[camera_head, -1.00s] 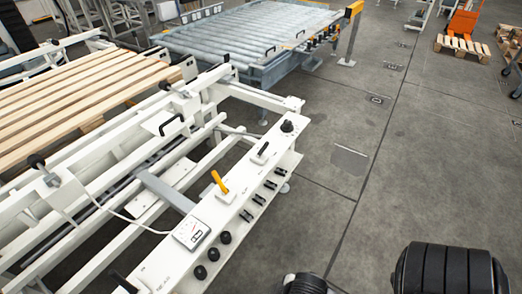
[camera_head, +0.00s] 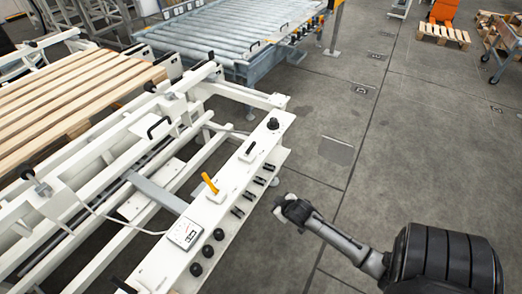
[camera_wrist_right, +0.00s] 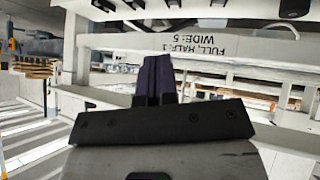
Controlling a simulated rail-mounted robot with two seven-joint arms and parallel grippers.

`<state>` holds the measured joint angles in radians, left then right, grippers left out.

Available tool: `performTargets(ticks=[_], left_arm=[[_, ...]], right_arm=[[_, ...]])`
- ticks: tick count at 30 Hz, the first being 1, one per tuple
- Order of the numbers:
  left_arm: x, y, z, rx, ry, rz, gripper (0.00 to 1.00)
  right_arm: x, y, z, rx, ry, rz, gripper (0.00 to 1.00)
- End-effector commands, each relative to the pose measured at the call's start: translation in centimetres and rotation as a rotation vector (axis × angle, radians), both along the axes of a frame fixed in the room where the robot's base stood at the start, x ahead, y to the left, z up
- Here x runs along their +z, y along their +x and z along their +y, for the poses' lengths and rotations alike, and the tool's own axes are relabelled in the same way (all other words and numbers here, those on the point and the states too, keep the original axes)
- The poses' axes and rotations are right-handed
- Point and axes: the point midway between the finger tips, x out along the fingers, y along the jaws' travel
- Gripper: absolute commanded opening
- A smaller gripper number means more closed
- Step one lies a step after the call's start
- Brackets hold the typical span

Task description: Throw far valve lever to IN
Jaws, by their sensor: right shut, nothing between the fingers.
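The white control panel (camera_head: 228,205) runs along the near side of the white frame. A yellow-handled lever (camera_head: 210,184) stands tilted on it beside a gauge. Farther along are a short black lever or slot (camera_head: 249,150) and a round black knob (camera_head: 272,123). I cannot tell which is the far valve lever, nor read the IN marking. My right gripper (camera_head: 284,205) is right of the panel, over the floor, apart from every lever. In the right wrist view its dark fingers (camera_wrist_right: 157,77) are shut and empty, facing a white beam with upside-down lettering. My left gripper is not in view.
Several black knobs (camera_head: 208,251) and small black clips (camera_head: 248,195) line the panel's front. A wooden pallet (camera_head: 75,95) lies on the frame at left. A grey roller conveyor (camera_head: 225,35) stands behind.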

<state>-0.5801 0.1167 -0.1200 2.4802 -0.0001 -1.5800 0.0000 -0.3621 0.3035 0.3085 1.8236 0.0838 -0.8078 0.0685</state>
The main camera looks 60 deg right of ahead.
Motion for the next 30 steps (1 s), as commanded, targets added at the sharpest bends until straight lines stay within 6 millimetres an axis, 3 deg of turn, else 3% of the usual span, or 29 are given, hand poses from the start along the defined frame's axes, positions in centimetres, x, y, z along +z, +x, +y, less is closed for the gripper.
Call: performTargets(ticks=[6, 12, 24, 30], left_arm=[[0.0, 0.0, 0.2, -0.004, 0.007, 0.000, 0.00], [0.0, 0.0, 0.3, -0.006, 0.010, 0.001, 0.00], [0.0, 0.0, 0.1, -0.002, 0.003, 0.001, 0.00], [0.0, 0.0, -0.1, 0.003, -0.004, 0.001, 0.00]], right_arm=[[-0.1, 1.0, -4.2, -0.026, -0.019, -0.273, 0.00], [1.2, 1.4, -5.9, -0.013, -0.029, -0.551, 0.00], [7.7, 1.2, -4.6, 0.111, -0.021, -1.081, 0.00], [10.0, 0.7, -3.8, 0.162, -0.010, -1.230, 0.00]])
